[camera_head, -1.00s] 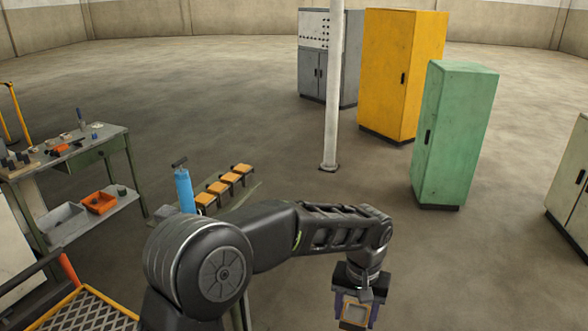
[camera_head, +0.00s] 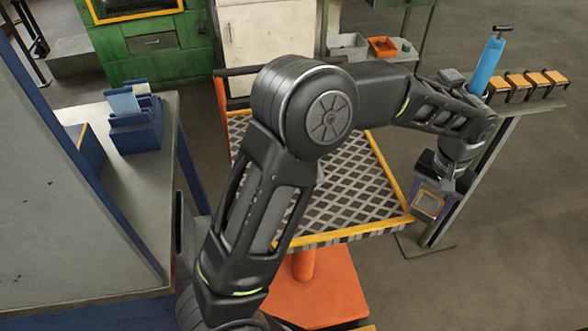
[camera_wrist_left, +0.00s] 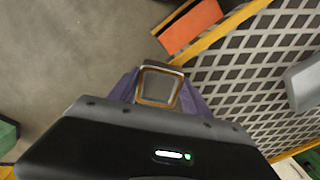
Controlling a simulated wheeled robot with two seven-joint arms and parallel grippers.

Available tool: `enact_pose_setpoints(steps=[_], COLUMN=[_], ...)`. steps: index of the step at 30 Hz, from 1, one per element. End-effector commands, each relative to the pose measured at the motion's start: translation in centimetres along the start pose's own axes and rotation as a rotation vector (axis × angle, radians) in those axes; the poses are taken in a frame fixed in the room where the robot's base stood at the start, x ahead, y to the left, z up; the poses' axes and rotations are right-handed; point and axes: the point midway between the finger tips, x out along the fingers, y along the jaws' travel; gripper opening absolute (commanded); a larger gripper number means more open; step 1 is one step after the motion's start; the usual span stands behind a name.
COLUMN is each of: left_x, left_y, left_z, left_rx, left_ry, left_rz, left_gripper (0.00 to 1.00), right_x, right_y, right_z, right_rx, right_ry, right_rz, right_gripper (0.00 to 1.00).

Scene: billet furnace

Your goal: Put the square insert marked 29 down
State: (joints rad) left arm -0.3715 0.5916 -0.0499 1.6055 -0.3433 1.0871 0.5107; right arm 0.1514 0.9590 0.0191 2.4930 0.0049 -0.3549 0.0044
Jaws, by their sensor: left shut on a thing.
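My left gripper (camera_head: 428,204) is shut on the square insert (camera_head: 430,203), a small square piece with a tan rim and a grey middle. It hangs at the right front corner of a lift table with a diamond-plate top and yellow edges (camera_head: 350,228). In the left wrist view the insert (camera_wrist_left: 159,86) sits between the purple fingers, with the plate top (camera_wrist_left: 240,60) to the right and grey floor to the left. No number can be read on the insert. My right gripper is in no view.
A narrow stand (camera_head: 510,110) with several orange-topped blocks and a blue cylinder (camera_head: 486,66) is close behind my left gripper. A grey bench (camera_head: 160,210) with blue holders (camera_head: 135,132) is at left. Orange and grey bins (camera_head: 382,46) lie at the back. Floor at right is clear.

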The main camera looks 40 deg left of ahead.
Motion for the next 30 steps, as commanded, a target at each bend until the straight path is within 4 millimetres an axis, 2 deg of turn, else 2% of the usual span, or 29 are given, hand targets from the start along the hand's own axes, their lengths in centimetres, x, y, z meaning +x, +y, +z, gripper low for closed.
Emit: enact_pose_setpoints(steps=[9, 14, 17, 20, 26, 30], left_x=[-0.2, -0.6, -1.1, -1.9, -4.1, -5.6], left_y=[-0.1, -2.0, -4.6, -8.5, -18.4, -24.9], left_z=[-0.1, -0.6, -1.0, -1.3, -0.2, 1.9], left_rx=[0.002, 0.032, 0.079, 0.15, 0.338, 0.476], left_ry=[0.004, 0.005, 0.006, 0.009, 0.012, 0.011], left_rz=[0.002, 0.004, 0.007, 0.01, 0.01, 0.006], left_gripper=[0.0, 0.0, 0.0, 0.0, 0.0, 0.0], right_x=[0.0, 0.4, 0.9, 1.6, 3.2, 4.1], right_y=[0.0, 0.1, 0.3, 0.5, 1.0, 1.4], right_z=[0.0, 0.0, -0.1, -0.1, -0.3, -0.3], right_rx=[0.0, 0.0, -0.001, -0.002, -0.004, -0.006], right_ry=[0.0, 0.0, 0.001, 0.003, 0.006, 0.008], right_rz=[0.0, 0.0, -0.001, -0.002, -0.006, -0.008], right_gripper=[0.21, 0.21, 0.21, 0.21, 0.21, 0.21])
